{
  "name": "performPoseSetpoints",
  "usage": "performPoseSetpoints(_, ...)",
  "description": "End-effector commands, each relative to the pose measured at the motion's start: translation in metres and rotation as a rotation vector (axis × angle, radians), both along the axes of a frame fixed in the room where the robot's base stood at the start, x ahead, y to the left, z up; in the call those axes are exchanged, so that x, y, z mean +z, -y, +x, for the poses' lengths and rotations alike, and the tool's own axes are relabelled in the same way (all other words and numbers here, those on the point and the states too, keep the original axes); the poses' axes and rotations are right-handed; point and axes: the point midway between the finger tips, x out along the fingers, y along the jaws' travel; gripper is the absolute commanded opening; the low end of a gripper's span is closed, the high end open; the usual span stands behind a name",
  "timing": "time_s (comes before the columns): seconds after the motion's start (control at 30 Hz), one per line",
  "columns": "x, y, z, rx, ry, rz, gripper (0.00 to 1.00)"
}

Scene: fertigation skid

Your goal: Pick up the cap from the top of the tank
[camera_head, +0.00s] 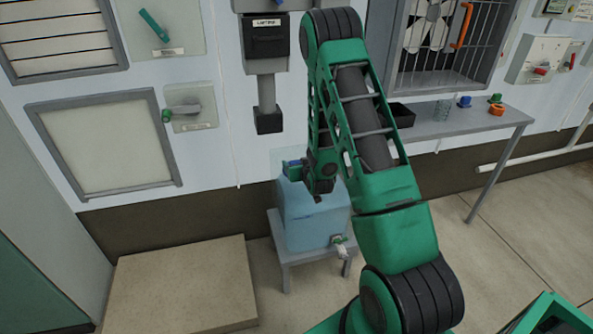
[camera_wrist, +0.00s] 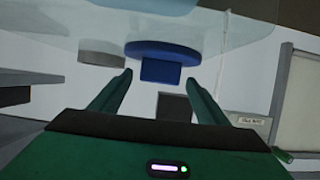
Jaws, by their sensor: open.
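The pale blue tank (camera_head: 313,215) stands on a small grey stool against the wall. The blue cap (camera_wrist: 162,70), a round disc with a square block on it, sits on the tank's top, which fills the upper part of the wrist view (camera_wrist: 60,28). My gripper (camera_wrist: 160,80) is open, its two green fingers lying on either side of the block in that picture. I cannot tell whether the fingertips reach around the block or stop short of it. In the head view, my gripper (camera_head: 291,171) is low over the tank's top, and a bit of the cap (camera_head: 294,163) shows there.
A grey round fitting (camera_wrist: 102,52) is beside the cap. A tap (camera_head: 340,246) sticks out low on the tank's front. A wall bracket with a black box (camera_head: 268,121) hangs behind. A grey table (camera_head: 455,125) holding small parts stands right.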

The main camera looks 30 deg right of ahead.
Motion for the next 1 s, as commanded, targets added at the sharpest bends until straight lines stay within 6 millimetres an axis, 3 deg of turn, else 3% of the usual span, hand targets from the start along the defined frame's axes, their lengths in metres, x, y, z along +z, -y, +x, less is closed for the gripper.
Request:
performPoseSetpoints(0.13,-0.005,0.004,0.014,0.001,0.001,-0.001,0.69)
performPoseSetpoints(0.4,-0.006,0.005,0.016,0.001,0.001,0.000,0.69)
performPoseSetpoints(0.47,-0.006,0.005,0.016,0.001,0.001,0.000,0.59)
performPoseSetpoints(0.6,-0.006,0.005,0.016,0.001,0.001,0.000,0.26)
performPoseSetpoints(0.7,-0.006,0.005,0.016,0.001,0.001,0.000,0.19)
performPoseSetpoints(1.0,-0.003,0.005,0.017,0.001,0.002,0.000,0.19)
